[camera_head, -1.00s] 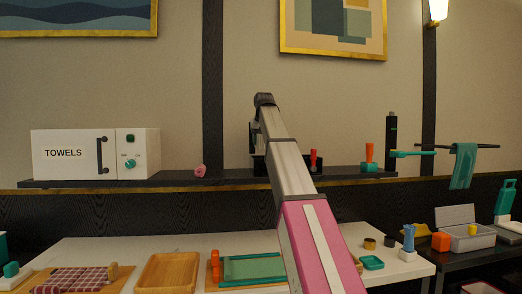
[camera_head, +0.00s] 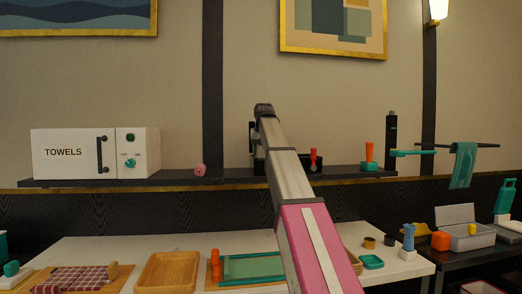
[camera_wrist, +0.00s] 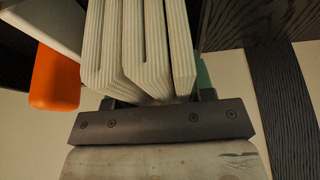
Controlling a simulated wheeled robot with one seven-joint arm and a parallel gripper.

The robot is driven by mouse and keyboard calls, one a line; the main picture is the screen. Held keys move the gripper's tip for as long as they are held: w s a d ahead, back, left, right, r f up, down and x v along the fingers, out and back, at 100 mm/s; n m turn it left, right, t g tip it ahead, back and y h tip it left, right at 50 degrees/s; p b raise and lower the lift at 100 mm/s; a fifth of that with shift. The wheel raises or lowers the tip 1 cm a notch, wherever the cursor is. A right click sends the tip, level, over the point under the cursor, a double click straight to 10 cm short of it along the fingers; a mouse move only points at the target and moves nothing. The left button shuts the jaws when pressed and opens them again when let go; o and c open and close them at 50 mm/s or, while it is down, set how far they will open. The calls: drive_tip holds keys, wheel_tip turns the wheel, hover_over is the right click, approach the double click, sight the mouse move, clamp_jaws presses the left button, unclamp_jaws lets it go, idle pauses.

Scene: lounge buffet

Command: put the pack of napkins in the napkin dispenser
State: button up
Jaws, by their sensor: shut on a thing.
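The pack of napkins (camera_wrist: 140,50) is a white, ridged, folded stack filling the upper middle of the wrist view. My gripper (camera_wrist: 156,100) is shut on it, with the fingers at its two sides and the pack reaching away from the palm. In the head view my arm stretches over the buffet to the wall shelf, and it hides the gripper and the pack. A dark upright thing (camera_head: 258,162) on the shelf is mostly behind my arm. I cannot tell whether it is the napkin dispenser.
The shelf (camera_head: 225,178) also holds a white towel cabinet (camera_head: 75,155), a pink roll (camera_head: 200,170) and an orange-handled thing (camera_head: 369,155). In the wrist view an orange block (camera_wrist: 55,80) is left of the pack and a dark wood panel (camera_wrist: 245,22) is right.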

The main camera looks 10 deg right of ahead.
drive_tip(key=shift+f, duration=0.1)
drive_tip(key=o, duration=0.9)
drive_tip(key=shift+o, duration=0.2)
drive_tip(key=shift+w+r, duration=0.1)
drive_tip(key=shift+r, duration=0.15)
drive_tip(key=v, duration=1.2)
drive_tip(key=shift+w+r, duration=0.1)
drive_tip(key=shift+r, duration=0.3)
drive_tip(key=shift+s, duration=0.2)
